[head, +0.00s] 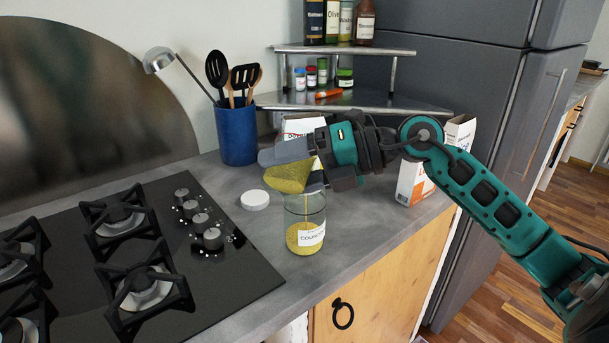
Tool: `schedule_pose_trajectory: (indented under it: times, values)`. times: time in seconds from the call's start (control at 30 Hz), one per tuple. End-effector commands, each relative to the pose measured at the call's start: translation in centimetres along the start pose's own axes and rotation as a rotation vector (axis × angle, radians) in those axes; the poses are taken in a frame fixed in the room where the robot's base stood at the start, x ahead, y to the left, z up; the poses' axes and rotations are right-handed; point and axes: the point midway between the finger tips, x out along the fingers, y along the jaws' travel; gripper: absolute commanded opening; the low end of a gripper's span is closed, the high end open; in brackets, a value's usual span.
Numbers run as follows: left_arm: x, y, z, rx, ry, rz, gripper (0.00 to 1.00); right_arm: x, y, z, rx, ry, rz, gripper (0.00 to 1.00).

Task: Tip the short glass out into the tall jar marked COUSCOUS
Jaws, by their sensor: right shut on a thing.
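The tall jar marked COUSCOUS (305,237) stands upright and open on the grey counter, with yellow grains in its lower part. My right gripper (312,165) is shut on the short glass (288,178) and holds it tilted above the jar's mouth. The glass holds yellow grains, and a thin stream of grains falls down into the jar. The gripper's fingers hide part of the glass. My left gripper is not in view.
A white lid (255,200) lies left of the jar. The black hob (130,260) fills the left. A blue utensil pot (237,134), a cardboard carton (414,184) and a metal shelf (350,102) with small jars stand behind.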

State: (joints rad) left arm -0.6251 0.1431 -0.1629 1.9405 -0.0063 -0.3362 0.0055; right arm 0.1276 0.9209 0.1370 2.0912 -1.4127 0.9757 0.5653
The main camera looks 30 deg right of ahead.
Motion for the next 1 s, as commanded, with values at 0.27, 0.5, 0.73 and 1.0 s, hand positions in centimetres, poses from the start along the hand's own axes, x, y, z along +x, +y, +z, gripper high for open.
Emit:
schedule_pose_trajectory:
  times: [0.27, 0.5, 0.73, 1.0]
  values:
    - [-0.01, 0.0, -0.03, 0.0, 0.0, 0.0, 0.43, -0.02, 0.03, 0.03, 0.012, 0.0, 0.007, 0.24]
    - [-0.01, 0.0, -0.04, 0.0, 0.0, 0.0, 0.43, -0.01, 0.0, 0.02, 0.022, 0.002, 0.011, 0.24]
    - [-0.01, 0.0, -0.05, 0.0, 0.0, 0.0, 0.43, 0.0, -0.02, 0.01, 0.031, 0.003, 0.015, 0.24]
    - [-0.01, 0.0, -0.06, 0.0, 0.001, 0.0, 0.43, 0.01, -0.05, -0.01, 0.042, 0.005, 0.019, 0.24]
